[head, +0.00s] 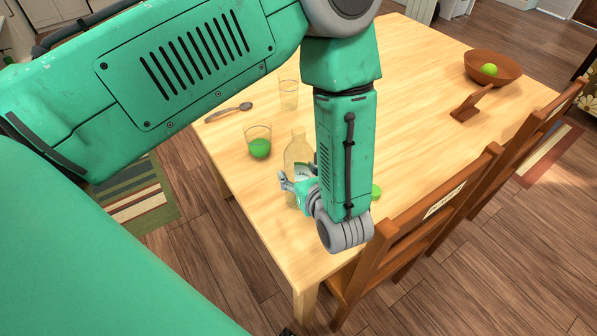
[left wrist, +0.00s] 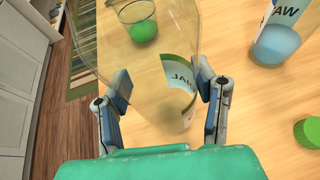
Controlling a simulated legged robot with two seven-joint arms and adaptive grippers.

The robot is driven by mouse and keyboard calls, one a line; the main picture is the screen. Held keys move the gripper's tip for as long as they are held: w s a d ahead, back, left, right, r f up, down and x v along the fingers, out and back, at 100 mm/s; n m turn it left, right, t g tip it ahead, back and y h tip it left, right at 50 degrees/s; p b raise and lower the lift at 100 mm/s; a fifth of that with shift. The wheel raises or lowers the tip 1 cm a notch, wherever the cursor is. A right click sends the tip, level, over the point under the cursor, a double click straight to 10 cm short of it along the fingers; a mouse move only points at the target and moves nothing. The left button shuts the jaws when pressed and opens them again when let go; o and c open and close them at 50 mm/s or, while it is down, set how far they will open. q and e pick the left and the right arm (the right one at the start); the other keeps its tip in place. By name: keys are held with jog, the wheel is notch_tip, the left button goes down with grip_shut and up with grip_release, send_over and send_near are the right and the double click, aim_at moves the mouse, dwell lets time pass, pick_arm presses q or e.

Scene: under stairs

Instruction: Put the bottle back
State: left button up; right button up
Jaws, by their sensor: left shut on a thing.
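A clear bottle (head: 298,148) with a white and green label stands upright near the left edge of the wooden table. In the left wrist view the bottle (left wrist: 165,45) is between the two blue-padded fingers. My left gripper (head: 297,188) is shut on its lower part. I cannot tell whether its base touches the table. A second bottle with blue liquid (left wrist: 280,42) stands to the right in the left wrist view; my arm hides it in the head view. My right gripper is not in view.
A glass holding a green ball (head: 259,142), an empty glass (head: 289,95) and a spoon (head: 229,112) are close by on the table (head: 425,75). A green cap (left wrist: 308,133) lies right of my gripper. A bowl (head: 493,68) stands farther right. Chairs (head: 400,250) line the near side.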

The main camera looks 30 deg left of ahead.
pick_arm(q)
jog(key=shift+d+r, duration=0.1)
jog(key=shift+d, duration=0.5)
jog(key=o, duration=1.6)
jog(key=shift+o, duration=0.5)
jog(key=shift+a+f, duration=0.2)
jog(key=shift+a, duration=0.55)
jog(key=shift+r, duration=0.2)
jog(key=p+v, duration=0.3)
jog(key=v, duration=0.9)
jog(key=s+a+f+n+g+h, duration=0.1)
jog(key=s+f+n+g+h, duration=0.3)
jog(key=s, duration=0.4)
jog(key=s+a+f+n+g+h, duration=0.1)
jog(key=s+f+n+g+h, duration=0.15)
jog(key=s+n+g, duration=0.4)
jog(key=s+a+f+n+g+h, duration=0.2)
jog(key=s+f+n+g+h, duration=0.15)
jog(key=s, duration=0.65)
jog(key=w+a+f+n+t+h, duration=0.1)
jog(key=w+a+f+n+t, duration=0.2)
jog(key=n, duration=0.7)
jog(key=w+a+t, duration=0.2)
jog(key=w+t, duration=0.2)
jog(key=w, duration=0.1)
jog(key=shift+a, duration=0.3)
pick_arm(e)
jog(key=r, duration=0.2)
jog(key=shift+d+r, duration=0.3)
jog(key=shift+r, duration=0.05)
